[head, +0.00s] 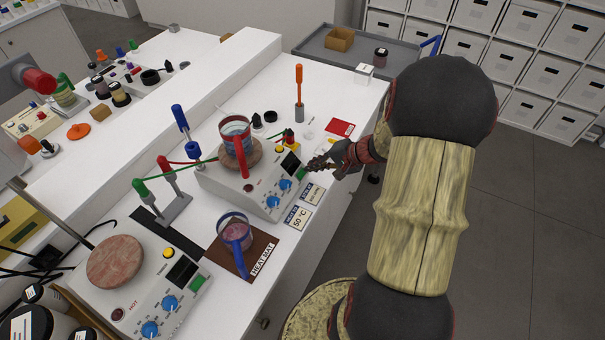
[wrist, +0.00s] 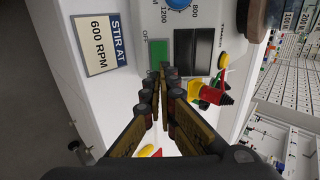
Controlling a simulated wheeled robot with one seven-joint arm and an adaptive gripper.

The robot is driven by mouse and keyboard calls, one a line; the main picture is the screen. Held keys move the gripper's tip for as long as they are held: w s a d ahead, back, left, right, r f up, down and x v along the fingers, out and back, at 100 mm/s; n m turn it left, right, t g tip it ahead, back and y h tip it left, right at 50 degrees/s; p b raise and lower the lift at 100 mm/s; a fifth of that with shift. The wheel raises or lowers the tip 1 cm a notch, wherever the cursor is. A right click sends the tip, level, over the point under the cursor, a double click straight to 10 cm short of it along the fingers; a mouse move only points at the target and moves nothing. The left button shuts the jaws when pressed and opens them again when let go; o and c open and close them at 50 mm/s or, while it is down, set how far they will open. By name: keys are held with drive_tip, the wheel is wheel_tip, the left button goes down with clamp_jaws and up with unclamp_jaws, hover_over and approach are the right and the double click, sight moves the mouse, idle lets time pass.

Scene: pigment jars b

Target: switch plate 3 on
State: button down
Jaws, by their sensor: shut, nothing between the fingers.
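A white stirring hotplate (head: 245,188) stands in the middle of the bench; no number is readable on it. A glass beaker with a red handle (head: 236,140) sits on its round top. Its front panel has blue knobs, a dark display (head: 291,163) and a green switch (head: 303,173). In the wrist view the green switch (wrist: 158,53) lies beside the dark display (wrist: 203,50), with "OFF" printed next to it. My gripper (head: 314,166) is shut and empty. In the wrist view its fingertips (wrist: 169,72) are at the switch's edge; contact is unclear.
A second hotplate (head: 150,290) with an empty top stands at lower left. A mug with a blue handle (head: 236,236) stands on a brown heat mat (head: 262,250). A "STIR AT 600 RPM" card (wrist: 100,43) lies near the panel. Clamp stands and an orange-handled screwdriver (head: 299,90) surround the hotplate.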

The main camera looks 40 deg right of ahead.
drive_tip(key=shift+w+a+f+b, duration=0.15)
drive_tip(key=shift+w+f+b, duration=0.35)
drive_tip(key=shift+b, duration=0.25)
drive_tip(key=shift+s, duration=0.1)
drive_tip(key=p+v, duration=0.1)
drive_tip(key=v, duration=1.4)
drive_tip(key=shift+s+r, duration=0.25)
drive_tip(key=shift+r, duration=0.05)
